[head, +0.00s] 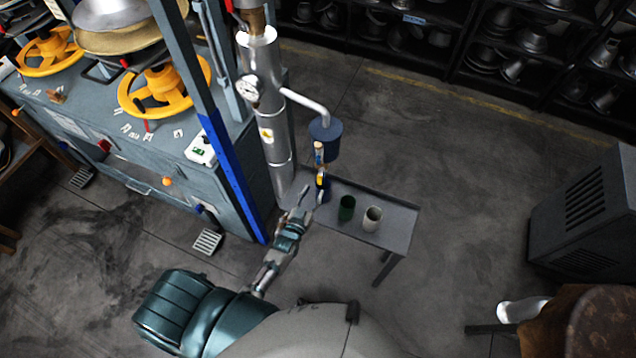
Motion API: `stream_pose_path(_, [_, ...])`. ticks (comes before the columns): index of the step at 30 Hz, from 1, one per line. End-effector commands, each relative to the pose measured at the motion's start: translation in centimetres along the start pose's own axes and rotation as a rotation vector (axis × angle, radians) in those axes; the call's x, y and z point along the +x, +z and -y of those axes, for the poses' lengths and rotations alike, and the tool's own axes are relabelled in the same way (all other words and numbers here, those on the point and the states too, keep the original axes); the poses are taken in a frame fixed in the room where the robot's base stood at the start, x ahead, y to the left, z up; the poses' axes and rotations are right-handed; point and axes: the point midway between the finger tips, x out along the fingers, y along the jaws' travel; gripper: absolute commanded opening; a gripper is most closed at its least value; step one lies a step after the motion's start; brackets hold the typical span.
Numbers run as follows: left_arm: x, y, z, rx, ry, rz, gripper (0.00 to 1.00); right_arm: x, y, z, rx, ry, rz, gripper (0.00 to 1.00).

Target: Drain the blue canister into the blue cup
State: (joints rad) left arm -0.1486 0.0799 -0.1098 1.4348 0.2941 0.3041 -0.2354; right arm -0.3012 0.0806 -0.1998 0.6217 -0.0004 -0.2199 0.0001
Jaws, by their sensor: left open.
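The blue canister (326,138) hangs at the end of a pale pipe from a silver column. Below it is a valve with a yellow part (321,181). A dark blue shape under the valve, seemingly the blue cup (323,195), stands on a small grey table and is partly hidden. My left gripper (303,196) is open and empty, just left of the valve and the blue shape. I cannot tell whether it touches either. My right gripper is not in view.
A green cup (347,208) and a white cup (372,219) stand on the grey table (400,238) to the right. The silver column (272,125) and a blue post (232,178) rise at the left. A grey vented cabinet (585,215) stands right. Floor between is clear.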

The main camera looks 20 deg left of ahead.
Motion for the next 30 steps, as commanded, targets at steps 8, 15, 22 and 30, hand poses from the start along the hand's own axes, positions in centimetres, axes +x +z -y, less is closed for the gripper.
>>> stream_pose_path(8, [-4.7, 0.0, 0.1, 0.002, -0.001, -0.001, 0.44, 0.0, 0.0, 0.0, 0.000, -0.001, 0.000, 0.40])
stream_pose_path(15, [-5.5, 0.0, 0.1, 0.001, -0.001, -0.002, 0.44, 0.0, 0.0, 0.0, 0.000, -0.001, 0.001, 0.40])
stream_pose_path(22, [-5.4, 0.0, 0.1, 0.001, -0.001, -0.001, 0.44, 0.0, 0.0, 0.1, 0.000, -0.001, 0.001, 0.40])
stream_pose_path(30, [-5.6, 0.7, 0.0, 0.002, 0.002, 0.016, 0.44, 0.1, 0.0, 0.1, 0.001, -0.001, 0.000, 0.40])
